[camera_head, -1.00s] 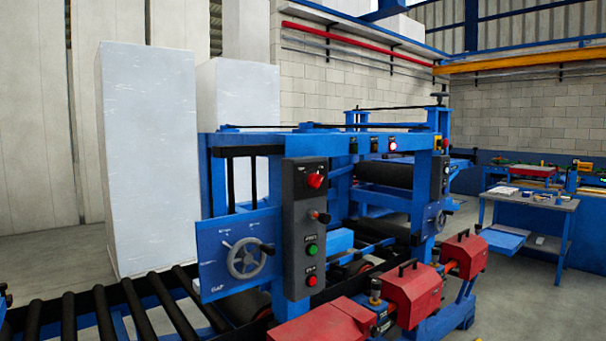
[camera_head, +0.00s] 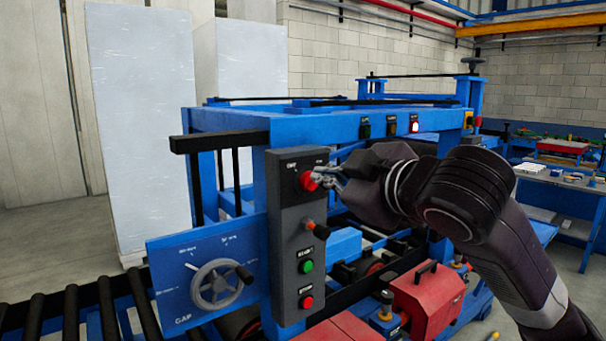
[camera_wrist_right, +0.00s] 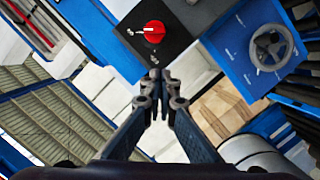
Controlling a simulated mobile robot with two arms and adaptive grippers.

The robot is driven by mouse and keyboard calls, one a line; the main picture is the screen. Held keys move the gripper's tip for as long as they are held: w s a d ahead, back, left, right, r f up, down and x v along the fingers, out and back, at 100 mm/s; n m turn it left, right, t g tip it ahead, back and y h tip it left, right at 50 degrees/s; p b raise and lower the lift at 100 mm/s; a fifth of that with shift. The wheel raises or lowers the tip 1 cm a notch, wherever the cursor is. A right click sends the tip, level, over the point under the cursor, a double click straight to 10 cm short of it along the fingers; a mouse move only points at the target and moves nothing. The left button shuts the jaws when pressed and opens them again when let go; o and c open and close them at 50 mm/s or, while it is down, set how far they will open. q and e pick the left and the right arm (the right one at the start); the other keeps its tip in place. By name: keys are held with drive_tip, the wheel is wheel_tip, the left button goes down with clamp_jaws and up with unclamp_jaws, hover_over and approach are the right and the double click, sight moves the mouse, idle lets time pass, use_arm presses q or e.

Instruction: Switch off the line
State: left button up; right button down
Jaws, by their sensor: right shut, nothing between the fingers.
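The grey control panel (camera_head: 291,258) stands upright on the blue machine frame. At its top is a red rotary switch (camera_head: 308,181), partly covered by my right gripper (camera_head: 318,178) in the head view. Below it are a small lever with an orange tip, a green button (camera_head: 305,267) and a red button (camera_head: 306,302). In the right wrist view the red switch (camera_wrist_right: 154,31) shows just beyond the tips of my right gripper (camera_wrist_right: 156,76). Its fingers are shut with nothing between them. A gap shows between tips and switch there. My left gripper is not in view.
A handwheel (camera_head: 218,285) on a blue gap plate is left of the panel. Black rollers (camera_head: 68,318) run along the lower left. Red housings (camera_head: 428,287) lie below my right arm. Indicator lamps (camera_head: 413,124) sit on the upper beam, one lit. A worktable is at right.

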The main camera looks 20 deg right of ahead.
drive_tip(key=p, duration=0.4)
approach(303, 181)
drive_tip(key=w+a, duration=0.1)
drive_tip(key=w, duration=0.1)
drive_tip(key=w+a+r, duration=0.1)
drive_tip(key=w, duration=0.1)
drive_tip(key=w+a+r, duration=0.1)
drive_tip(key=w+a, duration=0.1)
drive_tip(key=d+f, duration=0.2)
drive_tip(key=shift+w+d+f, duration=0.2)
drive_tip(key=shift+f, duration=0.1)
drive_tip(key=shift+d+f, duration=0.2)
drive_tip(key=shift+d, duration=0.1)
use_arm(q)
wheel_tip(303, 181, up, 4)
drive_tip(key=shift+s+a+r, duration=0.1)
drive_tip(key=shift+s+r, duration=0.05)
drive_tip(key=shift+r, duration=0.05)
use_arm(e)
drive_tip(key=shift+a, duration=0.1)
drive_tip(key=shift+f, duration=0.1)
drive_tip(key=shift+n, duration=0.3)
